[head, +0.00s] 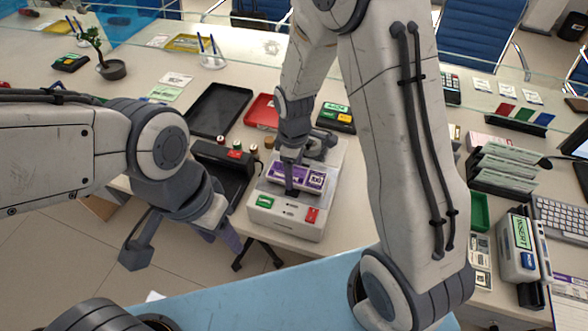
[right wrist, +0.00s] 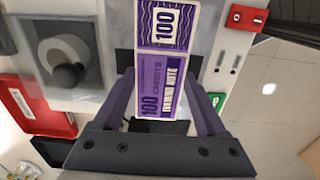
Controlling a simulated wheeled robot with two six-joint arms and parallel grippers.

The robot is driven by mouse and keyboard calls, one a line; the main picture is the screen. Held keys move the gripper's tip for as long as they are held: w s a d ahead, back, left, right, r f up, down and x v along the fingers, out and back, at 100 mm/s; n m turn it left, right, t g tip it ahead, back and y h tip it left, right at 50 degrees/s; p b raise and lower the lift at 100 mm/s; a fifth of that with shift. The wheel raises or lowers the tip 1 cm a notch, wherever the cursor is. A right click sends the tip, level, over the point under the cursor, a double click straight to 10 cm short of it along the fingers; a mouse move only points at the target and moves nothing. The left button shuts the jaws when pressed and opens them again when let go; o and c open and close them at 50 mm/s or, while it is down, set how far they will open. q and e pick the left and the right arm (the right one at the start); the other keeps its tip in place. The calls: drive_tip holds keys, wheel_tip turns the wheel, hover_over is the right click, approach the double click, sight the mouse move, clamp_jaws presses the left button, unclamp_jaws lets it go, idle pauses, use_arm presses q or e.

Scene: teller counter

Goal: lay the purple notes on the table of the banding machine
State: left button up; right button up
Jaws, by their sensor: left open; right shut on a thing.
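The purple notes (head: 314,180), a bundle marked 100, are at the top of the white banding machine (head: 285,222). My right gripper (head: 292,178) reaches down from above and is shut on them. In the right wrist view the notes (right wrist: 165,55) lie lengthwise between its two fingers, over the machine's top. I cannot tell whether the notes touch the machine's table or hang just above it. My left gripper (head: 180,245) is open and empty, left of the machine, over the floor by the counter edge.
A black tray (head: 218,112), a red tray (head: 262,112) and a plant pot (head: 112,69) are on the counter behind. A card rack (head: 503,166) and a counting machine (head: 521,250) stand at the right. A blue surface (head: 230,308) lies in front.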

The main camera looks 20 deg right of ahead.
drive_tip(key=shift+f, duration=0.15)
drive_tip(key=o, duration=1.5)
wheel_tip(320, 180, up, 12)
drive_tip(key=r, duration=0.1)
drive_tip(key=s+a+r+m, duration=0.1)
drive_tip(key=s+a, duration=0.1)
drive_tip(key=s, duration=0.5)
drive_tip(key=s+a+r+m, duration=0.1)
drive_tip(key=s+a, duration=0.2)
drive_tip(key=s, duration=0.4)
drive_tip(key=s+a+r+m+y, duration=0.1)
drive_tip(key=s+a+m, duration=0.1)
drive_tip(key=s, duration=0.4)
drive_tip(key=shift+s+a, duration=0.4)
drive_tip(key=shift+a, duration=0.05)
